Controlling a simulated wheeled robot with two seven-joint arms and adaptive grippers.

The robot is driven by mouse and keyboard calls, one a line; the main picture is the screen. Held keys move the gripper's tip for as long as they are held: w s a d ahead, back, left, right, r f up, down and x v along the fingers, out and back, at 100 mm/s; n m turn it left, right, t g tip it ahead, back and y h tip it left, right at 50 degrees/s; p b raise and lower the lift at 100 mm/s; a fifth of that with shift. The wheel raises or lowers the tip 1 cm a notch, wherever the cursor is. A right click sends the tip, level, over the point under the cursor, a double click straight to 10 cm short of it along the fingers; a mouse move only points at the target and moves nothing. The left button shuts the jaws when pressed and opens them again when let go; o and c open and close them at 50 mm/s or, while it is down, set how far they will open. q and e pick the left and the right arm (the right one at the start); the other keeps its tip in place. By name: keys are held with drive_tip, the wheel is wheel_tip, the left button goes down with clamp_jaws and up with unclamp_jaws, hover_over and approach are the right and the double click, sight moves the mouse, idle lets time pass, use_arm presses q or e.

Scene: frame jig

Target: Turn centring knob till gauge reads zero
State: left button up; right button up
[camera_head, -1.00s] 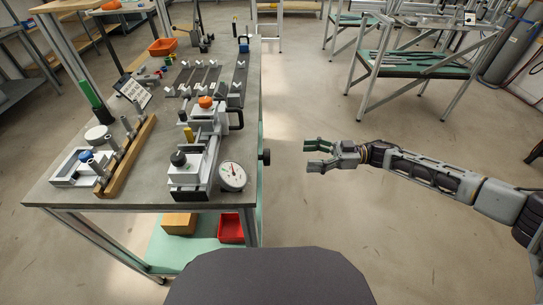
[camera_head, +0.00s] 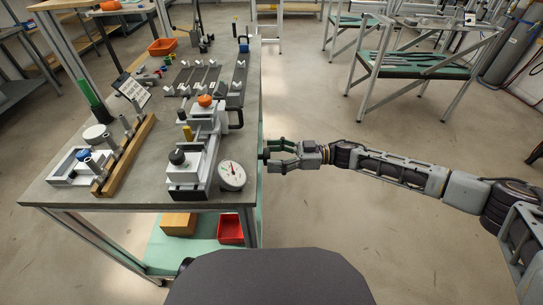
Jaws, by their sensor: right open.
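The round white dial gauge (camera_head: 232,176) stands at the right front edge of the bench, beside a grey and white jig (camera_head: 192,150). Its needle is too small to read. The jig also carries a black knob (camera_head: 177,157) and an orange knob (camera_head: 205,100) on top. My left gripper is not in view.
A wooden block with upright pins (camera_head: 125,155) stands on the bench (camera_head: 75,205) to the left. A sign (camera_head: 132,88) and an orange bin (camera_head: 162,46) are farther back. A red bin (camera_head: 230,229) sits on the lower shelf.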

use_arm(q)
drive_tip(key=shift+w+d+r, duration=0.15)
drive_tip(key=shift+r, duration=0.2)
use_arm(e)
drive_tip(key=shift+a, duration=0.4)
drive_tip(key=c, duration=1)
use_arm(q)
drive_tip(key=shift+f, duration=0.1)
use_arm(e)
drive_tip(key=shift+o, duration=0.2)
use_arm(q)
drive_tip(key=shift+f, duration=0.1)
